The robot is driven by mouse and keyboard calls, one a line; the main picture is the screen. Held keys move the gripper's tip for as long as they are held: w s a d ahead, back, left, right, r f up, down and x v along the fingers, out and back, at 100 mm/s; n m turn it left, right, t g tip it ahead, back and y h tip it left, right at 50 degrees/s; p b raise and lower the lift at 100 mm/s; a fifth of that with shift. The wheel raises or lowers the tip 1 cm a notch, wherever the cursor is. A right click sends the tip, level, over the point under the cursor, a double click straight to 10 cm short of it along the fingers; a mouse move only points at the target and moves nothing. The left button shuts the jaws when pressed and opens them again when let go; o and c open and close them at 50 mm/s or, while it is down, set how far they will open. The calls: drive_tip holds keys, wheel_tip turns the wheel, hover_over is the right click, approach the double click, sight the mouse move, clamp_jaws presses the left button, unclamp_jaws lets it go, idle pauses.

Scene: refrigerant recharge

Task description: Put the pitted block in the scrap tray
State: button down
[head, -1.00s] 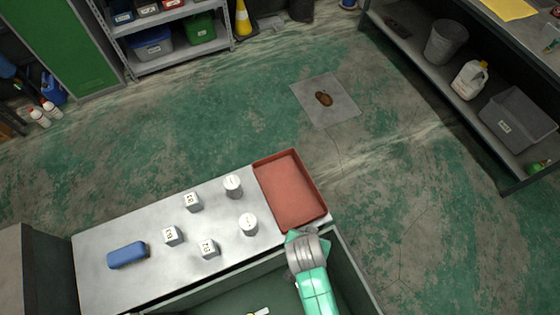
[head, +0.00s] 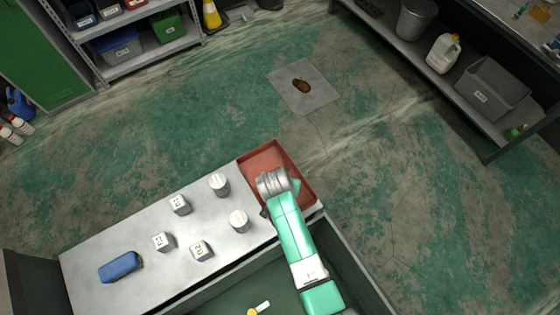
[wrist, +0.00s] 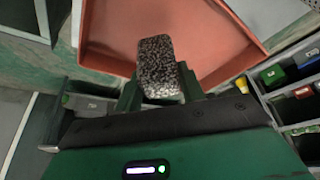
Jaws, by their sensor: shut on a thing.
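The pitted block (wrist: 158,62) is dark grey with a rough, speckled face. In the wrist view it is clasped between the fingers of my gripper (wrist: 158,92), which is shut on it. Behind it lies the red-brown scrap tray (wrist: 205,40). In the head view my wrist is over the tray (head: 258,163), which stands at the right end of the metal bench top. The fingers and block are hidden there by my own arm. I cannot tell the height of the block above the tray floor.
Left of the tray on the bench (head: 130,235) stand several small labelled blocks, one of them here (head: 201,251), and two round canisters (head: 219,185) (head: 239,221). A blue case (head: 121,267) lies farther left. The tray floor looks empty where visible.

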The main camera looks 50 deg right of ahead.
drive_tip(key=shift+w+d, duration=0.4)
drive_tip(key=shift+w, duration=0.4)
drive_tip(key=shift+f, duration=1.8)
drive_tip(key=shift+b, duration=0.3)
drive_tip(key=shift+f, duration=0.15)
drive_tip(key=c, duration=0.9)
unclamp_jaws()
drive_tip(key=shift+o, duration=0.2)
